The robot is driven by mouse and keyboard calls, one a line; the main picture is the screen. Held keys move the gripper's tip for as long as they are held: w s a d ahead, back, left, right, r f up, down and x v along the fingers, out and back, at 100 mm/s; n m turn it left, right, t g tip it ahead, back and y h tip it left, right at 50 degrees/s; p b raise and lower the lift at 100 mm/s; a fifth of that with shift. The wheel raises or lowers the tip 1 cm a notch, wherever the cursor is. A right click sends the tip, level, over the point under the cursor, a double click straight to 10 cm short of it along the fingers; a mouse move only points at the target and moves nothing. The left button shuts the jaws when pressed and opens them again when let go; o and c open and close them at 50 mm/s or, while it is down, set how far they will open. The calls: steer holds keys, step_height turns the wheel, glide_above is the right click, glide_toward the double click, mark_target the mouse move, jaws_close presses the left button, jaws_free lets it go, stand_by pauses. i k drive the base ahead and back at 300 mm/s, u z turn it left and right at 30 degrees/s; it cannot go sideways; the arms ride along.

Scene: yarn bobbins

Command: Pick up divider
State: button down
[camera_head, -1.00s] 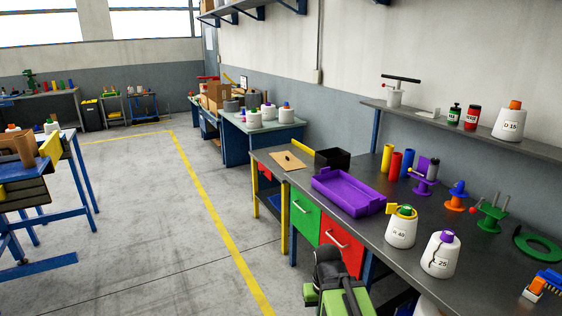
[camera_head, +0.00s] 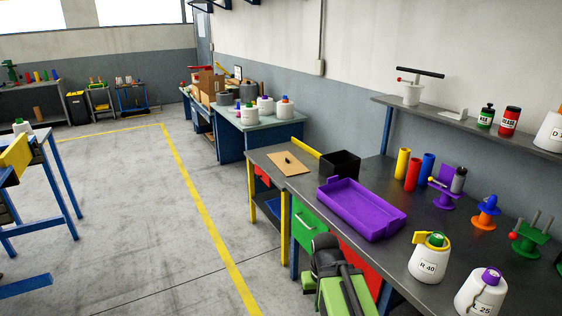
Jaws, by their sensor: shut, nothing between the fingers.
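I cannot tell for certain which thing is the divider. A thin yellow strip (camera_head: 305,146) shows behind the black open box (camera_head: 340,164), at the far edge of the right workbench. A purple tray (camera_head: 362,209) lies in front of the box, and its inside looks empty. My folded green and black arm (camera_head: 338,285) shows at the bottom, in front of the bench drawers. My gripper's fingertips cannot be made out, and I see nothing held.
The right workbench (camera_head: 395,235) also bears bobbins R 40 (camera_head: 429,259) and L 25 (camera_head: 481,294), coloured tubes (camera_head: 412,174) and spools. A shelf (camera_head: 455,122) hangs above. Another table (camera_head: 20,165) stands at left. The floor (camera_head: 120,235) between is clear.

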mark_target(289, 165)
steer(key=u, duration=0.45)
steer(key=i, duration=2.3)
steer(key=u, duration=0.25)
steer(key=i, duration=2.65)
steer(key=z, duration=0.35)
steer(key=k, duration=0.8)
steer(key=z, duration=0.25)
steer(key=i, duration=0.8)
steer(key=u, duration=0.1)
